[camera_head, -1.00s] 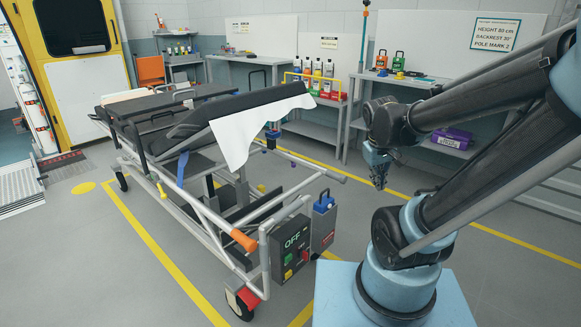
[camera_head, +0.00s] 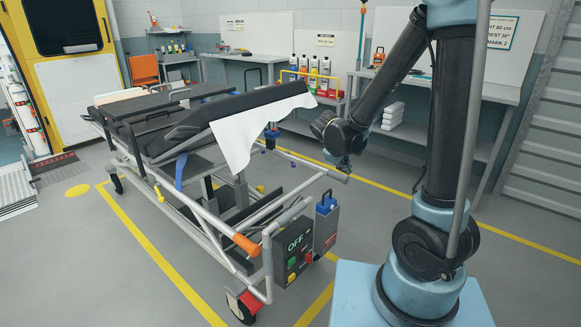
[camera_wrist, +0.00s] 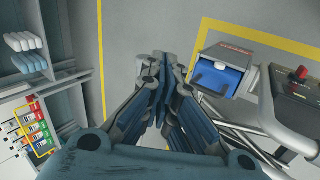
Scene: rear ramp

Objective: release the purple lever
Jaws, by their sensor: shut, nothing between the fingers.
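My gripper (camera_head: 343,165) hangs in the air beyond the right end of the stretcher (camera_head: 215,207), and its fingers are shut and empty. Its closed fingers also show in the wrist view (camera_wrist: 165,65), with bare floor beyond them. A blue strip (camera_head: 181,170) slants down the stretcher's near side. An orange grip (camera_head: 246,244) ends a rail at the near right.
A control box marked OFF (camera_head: 292,252) and a grey box with a blue top (camera_head: 326,222) hang on the stretcher's right end; the blue top also shows in the wrist view (camera_wrist: 218,78). Benches with bottles line the back wall.

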